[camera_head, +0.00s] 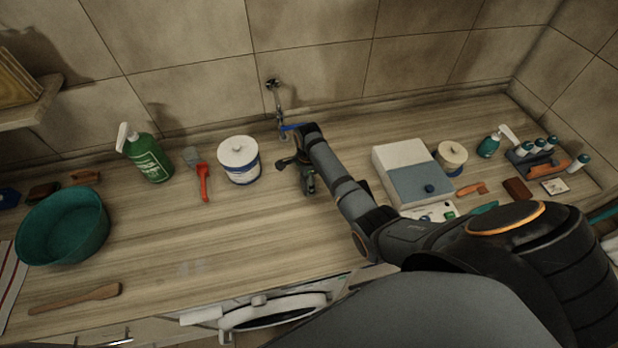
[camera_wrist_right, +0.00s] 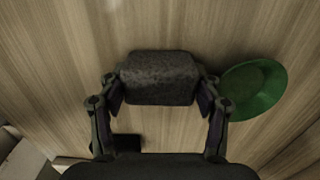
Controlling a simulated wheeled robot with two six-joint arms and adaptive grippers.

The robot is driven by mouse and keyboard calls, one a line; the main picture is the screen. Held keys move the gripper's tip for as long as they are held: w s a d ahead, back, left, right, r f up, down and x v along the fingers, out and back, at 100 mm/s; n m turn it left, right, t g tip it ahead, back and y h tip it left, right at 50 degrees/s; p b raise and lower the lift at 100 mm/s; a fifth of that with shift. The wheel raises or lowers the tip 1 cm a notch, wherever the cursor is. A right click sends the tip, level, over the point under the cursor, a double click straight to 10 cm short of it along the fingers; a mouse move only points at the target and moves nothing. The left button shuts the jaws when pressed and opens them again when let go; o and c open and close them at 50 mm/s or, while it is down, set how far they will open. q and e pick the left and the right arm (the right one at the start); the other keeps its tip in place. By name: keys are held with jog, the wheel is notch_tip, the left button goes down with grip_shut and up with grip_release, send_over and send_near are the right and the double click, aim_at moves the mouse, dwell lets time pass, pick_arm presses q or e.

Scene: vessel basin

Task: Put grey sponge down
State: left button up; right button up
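The grey sponge (camera_wrist_right: 158,78) is a dark, speckled block. In the right wrist view it sits between the two fingers of my right gripper (camera_wrist_right: 162,85), which appear to press on its short sides. In the head view my right arm reaches across the counter (camera_head: 235,230), with the right gripper (camera_head: 298,172) over its back middle, near the tap. The sponge is not clear there, and I cannot tell its height above the wood. My left gripper is not in view.
A green round dish (camera_wrist_right: 253,88) lies right of the sponge in the wrist view. A grey-blue box (camera_head: 412,173) stands right. The front-middle counter is clear.

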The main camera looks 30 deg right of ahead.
aim_at(306, 181)
jog(key=shift+o, duration=1.2)
jog(key=shift+s+a, duration=0.2)
jog(key=shift+s, duration=0.05)
jog(key=shift+o, duration=1)
jog(key=shift+s+a+r, duration=0.15)
jog(key=shift+a+r, duration=0.15)
jog(key=shift+a, duration=0.2)
jog(key=shift+d, duration=0.3)
notch_tip(306, 181, up, 4)
jog(key=shift+r+b, duration=0.1)
jog(key=shift+b, duration=0.65)
notch_tip(306, 181, up, 7)
jog(key=shift+f+b, duration=0.2)
jog(key=shift+b, duration=0.75)
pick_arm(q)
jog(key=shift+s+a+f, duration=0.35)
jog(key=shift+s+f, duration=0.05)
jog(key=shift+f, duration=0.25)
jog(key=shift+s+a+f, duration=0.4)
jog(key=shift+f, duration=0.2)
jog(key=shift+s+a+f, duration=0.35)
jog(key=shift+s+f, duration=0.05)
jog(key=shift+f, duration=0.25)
pick_arm(e)
jog(key=shift+r, duration=0.55)
